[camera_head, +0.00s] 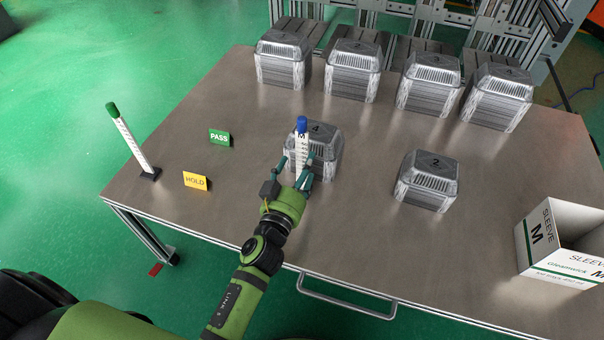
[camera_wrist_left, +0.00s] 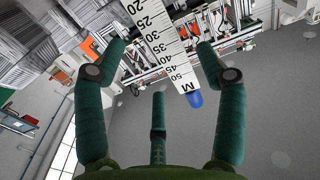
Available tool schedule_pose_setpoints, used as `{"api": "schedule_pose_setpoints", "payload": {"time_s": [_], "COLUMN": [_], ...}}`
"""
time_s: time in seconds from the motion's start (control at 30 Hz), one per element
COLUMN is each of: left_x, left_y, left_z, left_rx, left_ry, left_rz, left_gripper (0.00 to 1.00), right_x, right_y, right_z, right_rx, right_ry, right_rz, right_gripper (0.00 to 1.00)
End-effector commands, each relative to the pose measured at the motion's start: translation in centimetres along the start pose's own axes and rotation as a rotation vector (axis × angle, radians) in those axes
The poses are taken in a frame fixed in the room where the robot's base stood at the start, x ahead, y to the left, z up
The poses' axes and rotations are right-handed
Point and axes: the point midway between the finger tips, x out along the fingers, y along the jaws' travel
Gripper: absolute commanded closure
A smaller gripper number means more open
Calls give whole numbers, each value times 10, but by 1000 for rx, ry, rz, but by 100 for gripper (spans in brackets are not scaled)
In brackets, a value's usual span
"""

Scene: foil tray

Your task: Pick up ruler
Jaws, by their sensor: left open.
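A white ruler (camera_head: 302,150) with black marks and a blue top stands upright in front of the foil stack marked 4 (camera_head: 325,145). My left gripper (camera_head: 296,161) is open, with its fingers on either side of the ruler. In the left wrist view the ruler (camera_wrist_left: 166,42) runs between the spread green fingers (camera_wrist_left: 162,48), with a gap on each side, and its blue end points down. The ruler's foot is hidden behind my gripper. A second white ruler (camera_head: 131,142) with a green top stands in a black base at the table's left. My right gripper is not in view.
A green PASS sign (camera_head: 219,138) and a yellow HOLD sign (camera_head: 196,181) stand left of my gripper. A foil stack marked 2 (camera_head: 427,181) and an open SLEEVE box (camera_head: 562,245) stand to the right. Several foil stacks (camera_head: 352,70) line the back. The front middle is clear.

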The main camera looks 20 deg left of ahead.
Motion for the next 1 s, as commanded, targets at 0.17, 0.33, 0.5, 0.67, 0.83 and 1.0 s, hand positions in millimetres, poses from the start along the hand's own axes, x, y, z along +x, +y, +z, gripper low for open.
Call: {"api": "schedule_pose_setpoints", "payload": {"time_s": [0.17,0.33,0.5,0.67,0.83,1.0], "left_x": [28,44,46,46,46,46], "left_y": [-3,-3,-3,-3,-3,-3], "left_z": [2,3,3,3,3,2], "left_rx": [1,1,0,0,0,0], "left_ry": [1,0,-2,-2,-2,1], "left_rz": [-1,-1,-1,-2,-2,-1], "left_gripper": [29,29,29,57,100,100], "right_x": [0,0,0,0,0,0], "right_y": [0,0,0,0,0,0], "right_z": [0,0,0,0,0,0], "right_rx": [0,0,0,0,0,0], "right_ry": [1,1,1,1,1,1], "right_rz": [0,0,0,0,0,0], "right_gripper": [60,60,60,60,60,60]}}
